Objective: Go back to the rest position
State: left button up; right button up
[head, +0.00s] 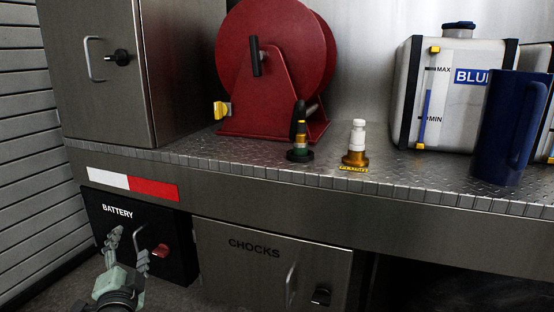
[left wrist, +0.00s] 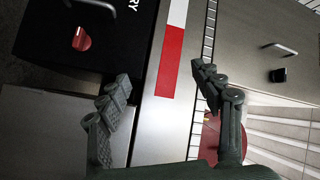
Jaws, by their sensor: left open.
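My left gripper (head: 127,245) is at the lower left of the head view, in front of the black battery box (head: 120,222) with its red knob (head: 160,251). Its two fingers are spread apart with nothing between them. In the left wrist view the open fingers (left wrist: 162,82) stand on either side of the red and white strip (left wrist: 172,60), apart from it. The battery box front (left wrist: 60,50) shows at the upper left there. My right gripper is in neither view.
A ribbed metal shelf (head: 230,155) carries a red reel (head: 275,70), a dark nozzle (head: 300,140), a brass and white fitting (head: 356,145), a white tank (head: 440,100) and a blue jug (head: 500,130). Below are the chocks door (head: 265,270) and a dark opening (head: 430,285). A steel cabinet (head: 105,95) stands left.

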pick_arm(q)
jog(key=s+a+f+n+g, duration=0.1)
jog(key=s+f+n+g, duration=0.5)
jog(key=f, duration=0.6)
jog(key=s+d+f+g+h+p, duration=0.1)
jog(key=s+d+f+g+h, duration=0.1)
jog(key=s+f, duration=0.7)
jog(key=s+d+f+n+g+h+p, duration=0.1)
jog(key=s+d+f+g+h, duration=0.1)
jog(key=s+d+f+g, duration=0.3)
jog(key=s+f+g, duration=0.1)
jog(key=s+f, duration=0.3)
jog(key=s, duration=0.7)
jog(key=shift+d, duration=0.15)
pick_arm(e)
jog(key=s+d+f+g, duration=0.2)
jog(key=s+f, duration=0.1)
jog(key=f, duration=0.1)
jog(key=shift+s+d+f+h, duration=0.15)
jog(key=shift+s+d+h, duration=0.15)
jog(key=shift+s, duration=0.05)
pick_arm(q)
jog(key=shift+s, duration=0.1)
